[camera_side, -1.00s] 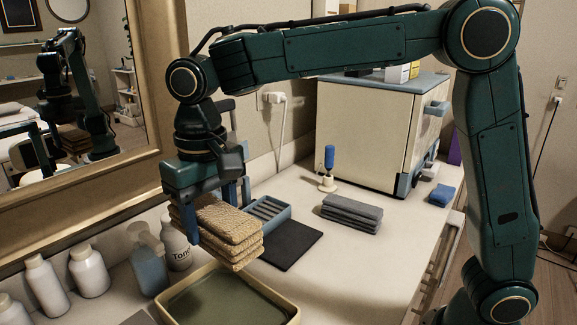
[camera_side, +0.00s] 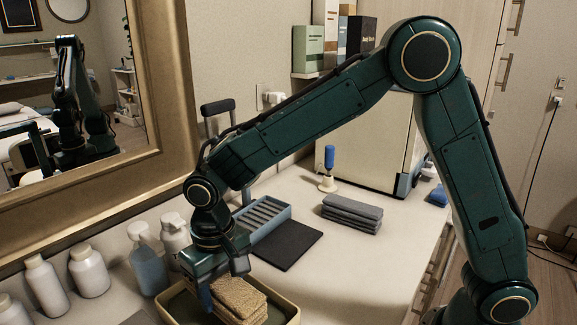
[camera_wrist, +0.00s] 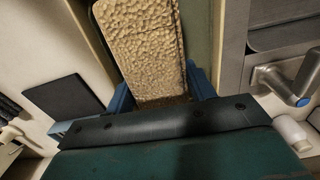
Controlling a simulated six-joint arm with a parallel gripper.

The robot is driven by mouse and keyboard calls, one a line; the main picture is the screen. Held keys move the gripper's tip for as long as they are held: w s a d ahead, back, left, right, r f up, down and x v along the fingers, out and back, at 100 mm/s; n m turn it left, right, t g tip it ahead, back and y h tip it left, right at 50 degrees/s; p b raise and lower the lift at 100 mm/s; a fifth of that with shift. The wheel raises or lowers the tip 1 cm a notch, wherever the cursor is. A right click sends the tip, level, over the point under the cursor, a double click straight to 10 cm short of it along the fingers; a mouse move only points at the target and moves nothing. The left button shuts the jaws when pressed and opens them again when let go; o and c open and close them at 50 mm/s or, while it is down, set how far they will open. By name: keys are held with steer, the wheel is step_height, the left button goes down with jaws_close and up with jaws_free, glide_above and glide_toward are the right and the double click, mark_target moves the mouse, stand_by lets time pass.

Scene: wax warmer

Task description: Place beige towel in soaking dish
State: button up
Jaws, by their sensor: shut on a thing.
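The beige towel (camera_side: 238,297) is a folded, textured stack. My gripper (camera_side: 215,292) is shut on it and holds it down inside the soaking dish (camera_side: 284,308), a cream-rimmed tray with a dark green inside. In the wrist view the towel (camera_wrist: 142,45) sits between the two blue fingers of my gripper (camera_wrist: 160,92), with the dish's green floor (camera_wrist: 198,35) beside it. The towel's underside is hidden, so I cannot tell whether it touches the dish floor.
White bottles (camera_side: 88,268) and a blue bottle (camera_side: 148,268) stand close on the left. Behind the dish are a dark mat (camera_side: 290,246), a blue slotted tray (camera_side: 262,216) and folded grey towels (camera_side: 351,213).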

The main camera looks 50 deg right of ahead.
mark_target(221, 281)
steer(key=shift+f, duration=0.1)
steer(key=shift+f, duration=2.05)
steer(key=shift+f, duration=0.15)
steer(key=o, duration=1)
steer(key=shift+o, duration=0.2)
step_height(221, 281, up, 12)
steer(key=shift+r, duration=0.2)
